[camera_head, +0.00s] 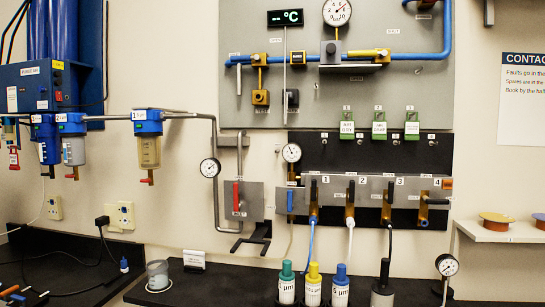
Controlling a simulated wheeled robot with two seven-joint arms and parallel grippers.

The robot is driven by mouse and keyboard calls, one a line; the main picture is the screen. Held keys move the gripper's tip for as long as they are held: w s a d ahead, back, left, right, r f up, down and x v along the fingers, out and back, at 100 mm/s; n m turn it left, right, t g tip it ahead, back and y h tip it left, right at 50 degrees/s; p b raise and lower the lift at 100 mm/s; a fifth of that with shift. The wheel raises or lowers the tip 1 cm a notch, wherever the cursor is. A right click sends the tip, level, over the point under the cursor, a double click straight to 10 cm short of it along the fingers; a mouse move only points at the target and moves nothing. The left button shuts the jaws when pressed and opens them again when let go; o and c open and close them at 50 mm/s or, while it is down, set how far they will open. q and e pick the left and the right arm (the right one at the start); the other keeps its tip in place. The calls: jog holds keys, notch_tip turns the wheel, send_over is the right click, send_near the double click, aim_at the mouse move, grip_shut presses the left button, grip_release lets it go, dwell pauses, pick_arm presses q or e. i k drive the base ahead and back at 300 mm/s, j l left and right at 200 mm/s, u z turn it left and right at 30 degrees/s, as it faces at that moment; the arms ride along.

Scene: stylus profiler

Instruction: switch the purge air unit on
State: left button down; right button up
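The purge air unit (30,90) is a blue box on the wall at the far left, with tall blue cylinders (52,30) above it. A white label on its front reads as purge air. Neither of my grippers shows in this view.
Blue-topped filters (149,122) hang on a grey pipe right of the unit. A black plug (102,221) sits at a wall socket (125,215). The dark bench below holds a clear cup (158,275) and several bottles (313,285). A valve panel (375,200) fills the middle.

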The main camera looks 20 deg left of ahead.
aim_at(59, 95)
jog(key=u, duration=2)
jog(key=i+j, duration=0.15)
jog(key=i, duration=0.7)
